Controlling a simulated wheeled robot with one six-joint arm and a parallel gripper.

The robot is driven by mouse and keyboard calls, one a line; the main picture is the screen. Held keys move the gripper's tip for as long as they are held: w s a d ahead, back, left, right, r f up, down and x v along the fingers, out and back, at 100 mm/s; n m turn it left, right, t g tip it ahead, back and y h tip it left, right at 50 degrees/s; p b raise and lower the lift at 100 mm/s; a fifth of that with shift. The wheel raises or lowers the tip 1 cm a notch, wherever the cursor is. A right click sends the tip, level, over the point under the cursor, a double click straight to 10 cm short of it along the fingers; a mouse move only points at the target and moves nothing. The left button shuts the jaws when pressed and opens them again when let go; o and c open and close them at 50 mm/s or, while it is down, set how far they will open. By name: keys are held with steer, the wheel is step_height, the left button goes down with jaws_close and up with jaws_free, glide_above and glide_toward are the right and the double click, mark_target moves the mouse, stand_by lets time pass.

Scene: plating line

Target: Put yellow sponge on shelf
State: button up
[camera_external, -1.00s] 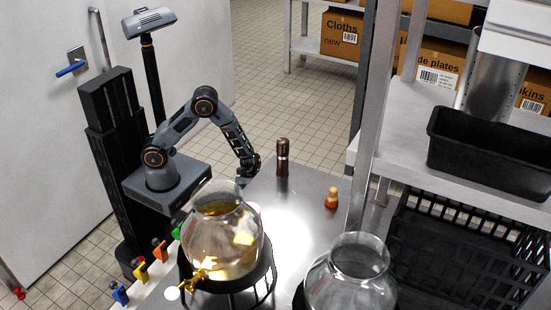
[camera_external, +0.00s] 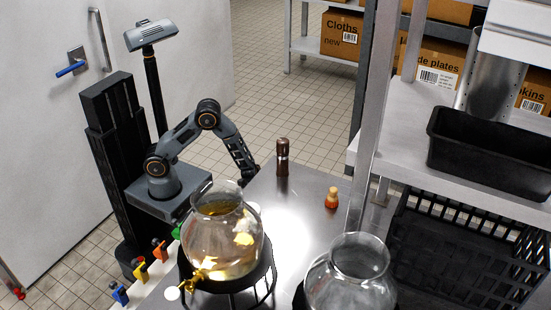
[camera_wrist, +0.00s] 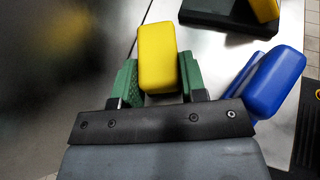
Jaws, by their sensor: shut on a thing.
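In the wrist view, a yellow sponge (camera_wrist: 157,55), a rounded block, sits between the two green finger pads of my gripper (camera_wrist: 157,82). The pads press on its sides and its far end sticks out past them. In the external view my gripper (camera_external: 249,172) is at the far left edge of the steel table, behind the glass dispenser; the sponge cannot be made out there. A metal shelf (camera_external: 402,122) stands at the right, well away from my gripper.
A blue block (camera_wrist: 268,82) lies close right of my gripper, near a dark tray (camera_wrist: 222,14). A glass dispenser (camera_external: 215,240), a second glass jar (camera_external: 350,280), a pepper mill (camera_external: 282,158) and a small bottle (camera_external: 332,199) stand on the table. A black bin (camera_external: 480,150) occupies the shelf.

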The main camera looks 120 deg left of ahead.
steer(key=shift+f+b, duration=0.4)
steer(key=shift+f, duration=0.2)
steer(key=o, duration=1.1)
steer(key=shift+c, duration=0.2)
steer(key=shift+a+r, duration=0.1)
steer(key=p+v, duration=0.1)
steer(key=v, duration=1.2)
steer(key=shift+s+a, duration=0.2)
steer(key=shift+a, duration=0.05)
